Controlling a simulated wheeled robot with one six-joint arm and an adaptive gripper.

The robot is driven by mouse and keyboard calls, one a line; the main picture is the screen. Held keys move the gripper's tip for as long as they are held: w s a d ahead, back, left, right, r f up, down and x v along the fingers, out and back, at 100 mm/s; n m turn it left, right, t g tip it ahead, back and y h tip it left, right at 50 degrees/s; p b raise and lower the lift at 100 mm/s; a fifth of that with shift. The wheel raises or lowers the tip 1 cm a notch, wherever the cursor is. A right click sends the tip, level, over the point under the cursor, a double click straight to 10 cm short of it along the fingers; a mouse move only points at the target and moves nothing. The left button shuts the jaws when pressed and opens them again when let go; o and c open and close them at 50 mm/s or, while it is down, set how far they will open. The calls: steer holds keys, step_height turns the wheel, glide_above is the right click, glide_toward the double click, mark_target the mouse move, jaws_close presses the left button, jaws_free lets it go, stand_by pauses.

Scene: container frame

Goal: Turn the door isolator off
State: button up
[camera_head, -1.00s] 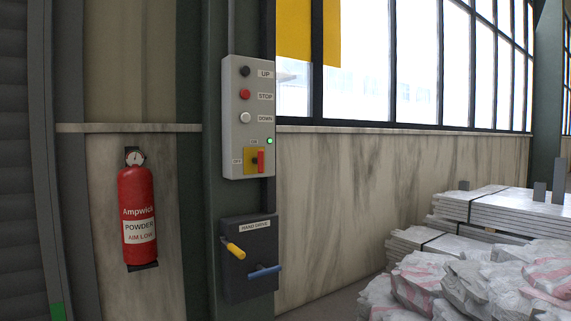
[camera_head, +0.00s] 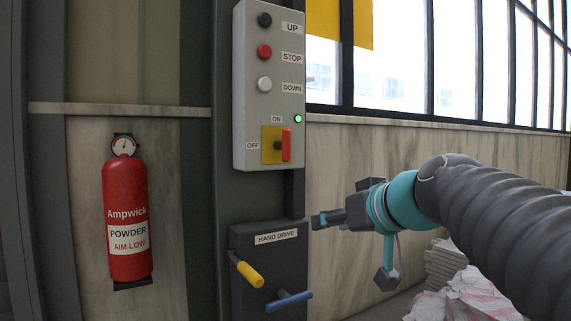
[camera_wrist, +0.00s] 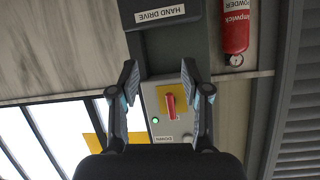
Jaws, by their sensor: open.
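The door isolator is a red handle (camera_head: 286,145) on a yellow plate (camera_head: 267,154), low on the grey control box (camera_head: 241,95). The handle stands upright, with the ON label above it and OFF to its left. A green lamp beside ON is lit. My gripper (camera_head: 316,221) is in front of the wall, lower right of the isolator in the head view, apart from it. In the upside-down wrist view my gripper (camera_wrist: 160,75) is open and empty, and the red handle (camera_wrist: 171,106) appears between its fingers, farther off.
Above the isolator are UP, STOP and DOWN buttons. Below is a dark HAND DRIVE box (camera_head: 270,270) with a yellow handle (camera_head: 249,274) and a blue handle (camera_head: 289,301) sticking out. A red extinguisher (camera_head: 127,215) hangs at left. White sacks (camera_head: 465,297) lie at lower right.

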mark_target(288, 145)
steer(key=w+a+r+n+t+y+b, duration=0.1)
steer(key=w+r+t+y, duration=0.15)
steer(key=r, duration=0.35)
steer(key=w+a+r+n+t+y+b, duration=0.1)
steer(key=w+r, duration=0.3)
steer(key=r, duration=0.2)
steer(key=p+x, duration=0.3)
steer(key=x, duration=1.1)
steer(key=shift+r, duration=0.2)
steer(key=shift+s, duration=0.1)
jaws_close()
